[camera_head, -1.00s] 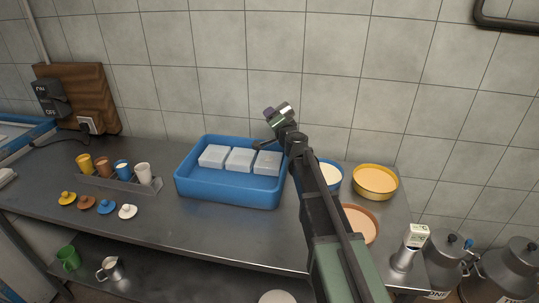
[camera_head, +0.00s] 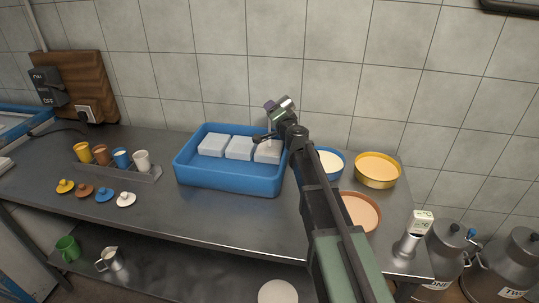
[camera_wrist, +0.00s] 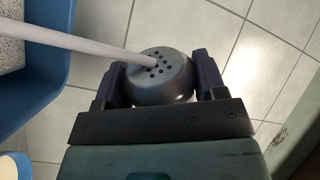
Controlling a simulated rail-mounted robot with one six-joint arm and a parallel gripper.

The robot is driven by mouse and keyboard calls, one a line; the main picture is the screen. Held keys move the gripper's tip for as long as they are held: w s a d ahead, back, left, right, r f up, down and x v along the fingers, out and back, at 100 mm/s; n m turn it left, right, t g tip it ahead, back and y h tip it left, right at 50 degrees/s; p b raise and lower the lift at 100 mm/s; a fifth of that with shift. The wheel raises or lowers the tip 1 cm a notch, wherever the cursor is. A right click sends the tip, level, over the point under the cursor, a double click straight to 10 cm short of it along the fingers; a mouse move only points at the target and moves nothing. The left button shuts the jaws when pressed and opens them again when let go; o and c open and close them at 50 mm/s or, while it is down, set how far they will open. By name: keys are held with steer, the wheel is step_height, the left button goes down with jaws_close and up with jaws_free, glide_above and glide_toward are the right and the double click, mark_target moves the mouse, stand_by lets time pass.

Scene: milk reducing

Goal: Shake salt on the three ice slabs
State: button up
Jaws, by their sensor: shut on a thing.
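My gripper (camera_head: 279,107) is above the right back part of the blue tub (camera_head: 225,182). It is shut on a silver salt shaker (camera_wrist: 172,88), whose perforated top faces the wrist camera. A white stream (camera_wrist: 75,42) runs from the holes toward the upper left in the wrist view. Three pale ice slabs lie in a row in the tub: left (camera_head: 212,145), middle (camera_head: 239,148) and right (camera_head: 266,153). The right slab is partly hidden by my arm. The tub's edge (camera_wrist: 45,88) and a speckled pale surface inside it show at the wrist view's left.
A blue-rimmed bowl (camera_head: 330,161), yellow bowl (camera_head: 378,168) and brown bowl (camera_head: 361,212) stand right of the tub. A rack (camera_head: 135,170) of cups and several coloured lids lie left. The tiled wall (camera_head: 330,60) is close behind. The front middle counter is clear.

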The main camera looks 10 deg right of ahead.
steer(key=shift+f, duration=0.85)
steer(key=shift+r, duration=0.25)
steer(key=w+a, duration=0.4)
steer(key=a, duration=0.6)
stand_by(0.3)
steer(key=shift+w, duration=0.1)
step_height(320, 180, up, 4)
steer(key=p, duration=0.4)
step_height(320, 180, down, 4)
steer(key=b, duration=0.3)
steer(key=shift+b, duration=0.4)
stand_by(0.3)
steer(key=w+a, duration=0.4)
steer(key=a, duration=0.6)
stand_by(1.0)
